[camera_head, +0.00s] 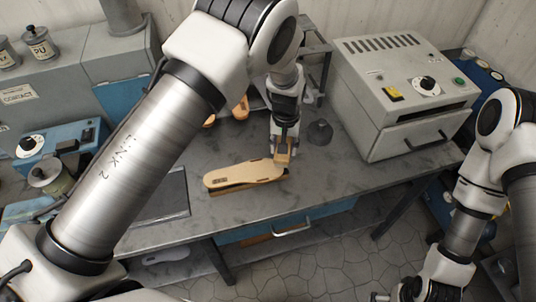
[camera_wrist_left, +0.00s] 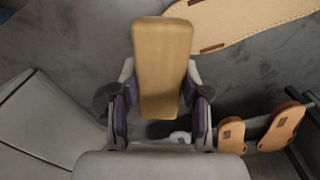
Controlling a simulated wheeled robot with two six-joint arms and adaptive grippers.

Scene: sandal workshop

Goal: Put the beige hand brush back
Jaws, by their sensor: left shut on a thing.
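The beige hand brush (camera_wrist_left: 162,65) is a tan, block-like piece that fills the middle of the left wrist view. My left gripper (camera_wrist_left: 160,100) is shut on it, with a dark finger on each side. In the head view the brush (camera_head: 281,157) is small and partly covered by my left gripper (camera_head: 284,146), just above the bench by the right end of a sandal sole. I cannot tell whether it touches the bench. My right gripper (camera_head: 415,292) is low at the right edge of the head view, and its fingertips are not clear.
The tan sole (camera_head: 243,174) lies on the grey bench (camera_head: 350,183) near the front edge. A grey machine (camera_head: 405,90) stands at the back right. A dark round piece (camera_head: 320,132) sits right of my left gripper. Smaller tan soles (camera_wrist_left: 283,126) show in the wrist view.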

